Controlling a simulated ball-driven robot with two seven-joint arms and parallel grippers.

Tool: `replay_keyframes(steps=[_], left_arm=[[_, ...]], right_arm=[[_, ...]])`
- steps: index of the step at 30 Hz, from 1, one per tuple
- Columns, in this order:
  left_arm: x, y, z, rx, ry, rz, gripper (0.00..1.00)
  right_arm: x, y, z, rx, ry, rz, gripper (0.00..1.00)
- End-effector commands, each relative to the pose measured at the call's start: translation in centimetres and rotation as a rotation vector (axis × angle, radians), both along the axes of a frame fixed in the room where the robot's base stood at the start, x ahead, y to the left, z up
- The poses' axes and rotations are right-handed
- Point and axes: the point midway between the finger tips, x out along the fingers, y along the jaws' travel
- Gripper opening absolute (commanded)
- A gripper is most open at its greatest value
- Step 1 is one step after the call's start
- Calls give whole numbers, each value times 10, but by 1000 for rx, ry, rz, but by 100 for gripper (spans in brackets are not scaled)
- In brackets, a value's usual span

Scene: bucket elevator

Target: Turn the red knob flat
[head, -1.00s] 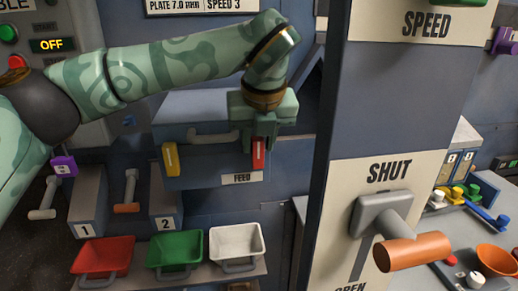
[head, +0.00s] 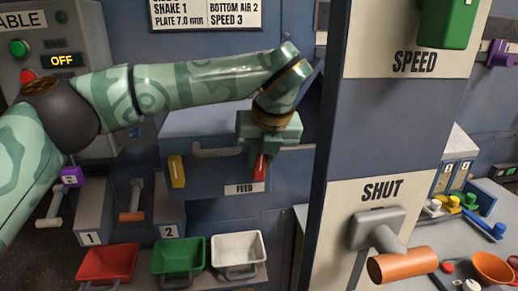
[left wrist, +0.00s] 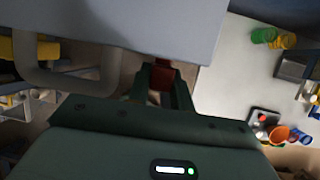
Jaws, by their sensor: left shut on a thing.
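The red knob (head: 260,170) is on the front of the blue-grey box, above the FEED label (head: 244,189). Its visible part stands about upright, with its long side up and down. My left gripper (head: 262,157) is shut on the red knob from above, and its fingers hide the knob's upper part. In the left wrist view, the red knob (left wrist: 162,77) shows dark red between the two fingers (left wrist: 161,88). My right gripper is not in view.
A yellow knob (head: 177,171) and a grey bar handle (head: 215,152) are left of the red knob. Red (head: 107,262), green (head: 178,256) and white (head: 238,250) bins stand below. A post with an orange-handled lever (head: 402,266) rises on the right.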

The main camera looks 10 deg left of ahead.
Motion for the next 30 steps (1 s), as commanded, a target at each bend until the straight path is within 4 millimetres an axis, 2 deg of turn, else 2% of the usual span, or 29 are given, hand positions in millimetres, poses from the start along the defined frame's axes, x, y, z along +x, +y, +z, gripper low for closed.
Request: replay_keyframes(steps=[1, 3, 12, 18, 30], left_arm=[[-2, -1, 10, 29, 7, 0, 0], [-2, -3, 12, 74, 23, 0, 0], [2, -8, 7, 281, 110, 1, 0], [4, -10, 2, 392, 157, 0, 0], [5, -11, -3, 486, 199, -1, 0]], right_arm=[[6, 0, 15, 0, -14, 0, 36], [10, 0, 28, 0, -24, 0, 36], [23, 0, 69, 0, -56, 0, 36], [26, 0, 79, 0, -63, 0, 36], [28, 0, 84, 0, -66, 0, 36]])
